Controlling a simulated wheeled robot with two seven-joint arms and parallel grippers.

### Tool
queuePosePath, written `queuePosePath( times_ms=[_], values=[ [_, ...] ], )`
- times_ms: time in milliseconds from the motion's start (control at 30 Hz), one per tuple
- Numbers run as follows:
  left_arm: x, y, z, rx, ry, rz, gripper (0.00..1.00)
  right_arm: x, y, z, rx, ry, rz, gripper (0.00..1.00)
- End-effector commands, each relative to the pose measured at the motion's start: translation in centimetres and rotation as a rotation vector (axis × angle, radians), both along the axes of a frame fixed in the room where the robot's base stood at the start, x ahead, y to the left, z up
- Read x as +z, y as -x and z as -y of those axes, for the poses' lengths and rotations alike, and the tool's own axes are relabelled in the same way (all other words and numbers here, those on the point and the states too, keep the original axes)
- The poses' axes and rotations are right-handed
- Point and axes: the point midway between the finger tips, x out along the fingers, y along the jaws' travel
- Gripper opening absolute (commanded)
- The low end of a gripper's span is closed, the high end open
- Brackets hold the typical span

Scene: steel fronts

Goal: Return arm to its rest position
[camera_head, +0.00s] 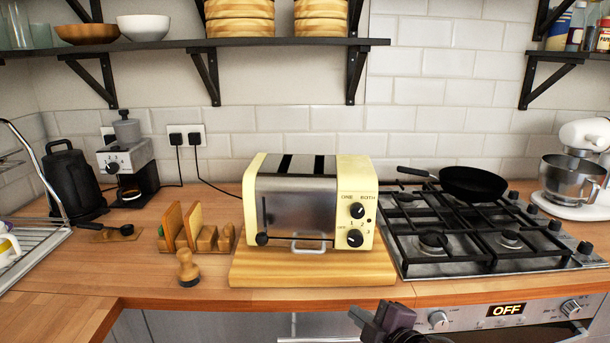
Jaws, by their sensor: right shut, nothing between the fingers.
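My right gripper (370,318) shows at the bottom of the head view, in front of the counter's front edge. It is shut and empty, apart from everything on the counter. My left gripper is not in view. A cream and steel toaster (297,204) stands on a wooden board (265,273) behind and above the right gripper in the picture. Two dark slots show in its top.
The wooden counter (150,280) has its front edge close to my right gripper. A gas hob (480,240) with a black pan (472,183) is at right, above an oven panel (480,316). A toast rack (195,232), a wooden stamper (187,268) and a coffee grinder (128,165) stand at left.

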Motion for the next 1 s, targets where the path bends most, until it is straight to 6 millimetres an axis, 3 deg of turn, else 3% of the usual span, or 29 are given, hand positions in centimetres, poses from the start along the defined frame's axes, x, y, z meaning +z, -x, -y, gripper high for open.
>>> queuePosePath(
  times_ms=[100,300,667,1000],
  values=[
    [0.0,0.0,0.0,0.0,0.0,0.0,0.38,-4.7,4.1,2.3,-0.282,-0.163,-0.284,0.0],
    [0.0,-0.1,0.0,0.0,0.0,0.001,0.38,-9.8,10.9,5.6,-0.633,-0.319,-0.639,0.0],
    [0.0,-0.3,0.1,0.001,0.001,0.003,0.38,-13.8,21.8,8.2,-1.039,-0.457,-1.059,0.0],
    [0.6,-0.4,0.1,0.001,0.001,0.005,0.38,-22.8,20.2,7.9,-1.057,-0.433,-1.1,0.0]
  ],
)
